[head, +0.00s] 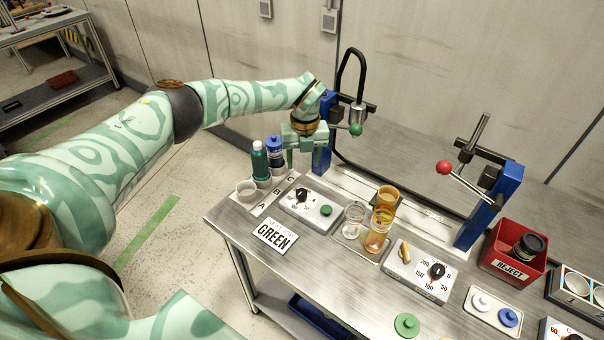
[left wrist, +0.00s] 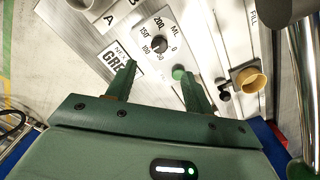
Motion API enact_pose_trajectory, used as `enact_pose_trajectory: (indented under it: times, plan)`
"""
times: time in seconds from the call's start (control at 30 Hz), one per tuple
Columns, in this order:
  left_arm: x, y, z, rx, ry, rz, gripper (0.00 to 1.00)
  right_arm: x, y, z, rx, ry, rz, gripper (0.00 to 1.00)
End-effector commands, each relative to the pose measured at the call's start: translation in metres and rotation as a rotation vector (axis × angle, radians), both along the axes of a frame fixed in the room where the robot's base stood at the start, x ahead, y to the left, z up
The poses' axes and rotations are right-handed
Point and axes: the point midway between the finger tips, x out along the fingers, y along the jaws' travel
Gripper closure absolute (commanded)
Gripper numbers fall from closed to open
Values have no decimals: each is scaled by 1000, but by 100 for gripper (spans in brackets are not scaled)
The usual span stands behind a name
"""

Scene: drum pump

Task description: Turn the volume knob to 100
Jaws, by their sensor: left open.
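A light grey dial box (head: 325,212) stands near the left end of the table, with a black knob (head: 302,195) and a green button (head: 326,210). In the left wrist view its black knob (left wrist: 159,45) sits in a scale marked 0, 50, 100, 150 and 200 ML. I cannot tell which mark it points to. My left gripper (head: 304,168) is above and behind this box, pointing down. In the left wrist view its open fingers (left wrist: 161,74) are apart and empty, with the knob beyond the tips. My right gripper is out of view.
A second dial box (head: 418,280) with a similar scale stands to the right. Amber containers (head: 378,230) and a clear cup (head: 352,220) stand between the boxes. Bottles (head: 260,164) are at the left edge. A blue clamp post (head: 322,150) is close beside my left gripper.

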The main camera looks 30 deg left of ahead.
Motion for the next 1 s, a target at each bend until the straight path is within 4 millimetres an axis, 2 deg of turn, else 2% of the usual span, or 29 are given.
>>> enact_pose_trajectory:
  times: [0.03,0.1,0.3,1.0]
  plan:
    - [1,1,13,1,-3,0,48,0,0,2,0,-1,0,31]
    - [1,0,25,1,-2,0,48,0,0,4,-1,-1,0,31]
    - [1,0,44,1,0,1,48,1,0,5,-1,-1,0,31]
    - [1,-1,45,0,1,0,48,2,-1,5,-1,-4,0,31]
